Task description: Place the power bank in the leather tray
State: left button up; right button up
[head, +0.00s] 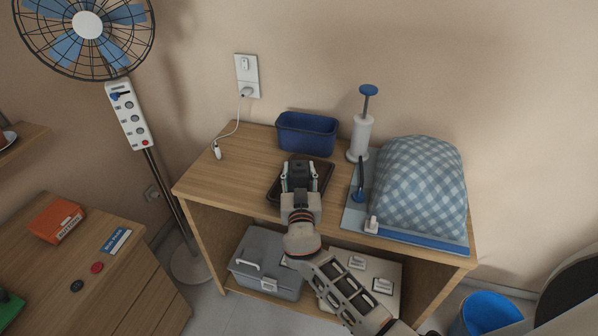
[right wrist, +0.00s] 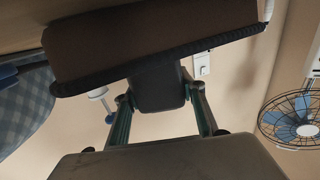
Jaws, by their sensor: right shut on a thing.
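The leather tray (head: 325,173) is dark brown and shallow and lies on the wooden shelf top. In the right wrist view its brown side and black edge (right wrist: 90,45) cross the top. My right gripper (head: 299,178) is over the tray, shut on the power bank (head: 299,168), a small dark block. The power bank (right wrist: 157,90) also shows between the fingers of my right gripper (right wrist: 160,106) in the right wrist view, close against the tray's edge in the picture. I cannot tell whether it touches the tray floor. My left gripper is not in view.
A blue bin (head: 307,134) stands behind the tray, with a white pump dispenser (head: 361,136) to its right. A checked blue bundle (head: 420,185) on a board fills the right side. A charging cable (head: 218,151) lies at left.

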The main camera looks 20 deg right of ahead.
jog(key=o, duration=1.3)
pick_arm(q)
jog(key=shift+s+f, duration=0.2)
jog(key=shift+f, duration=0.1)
pick_arm(e)
jog(key=shift+r+p, duration=0.15)
jog(key=shift+p, duration=0.15)
jog(key=shift+s+a, duration=0.1)
jog(key=shift+s, duration=0.1)
jog(key=b+v, duration=0.2)
jog(key=v, duration=0.8)
jog(key=shift+s, duration=0.25)
pick_arm(q)
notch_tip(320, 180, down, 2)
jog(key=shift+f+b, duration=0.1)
jog(key=shift+b, duration=0.2)
pick_arm(e)
jog(key=shift+s+a, duration=0.15)
jog(key=shift+s, duration=0.35)
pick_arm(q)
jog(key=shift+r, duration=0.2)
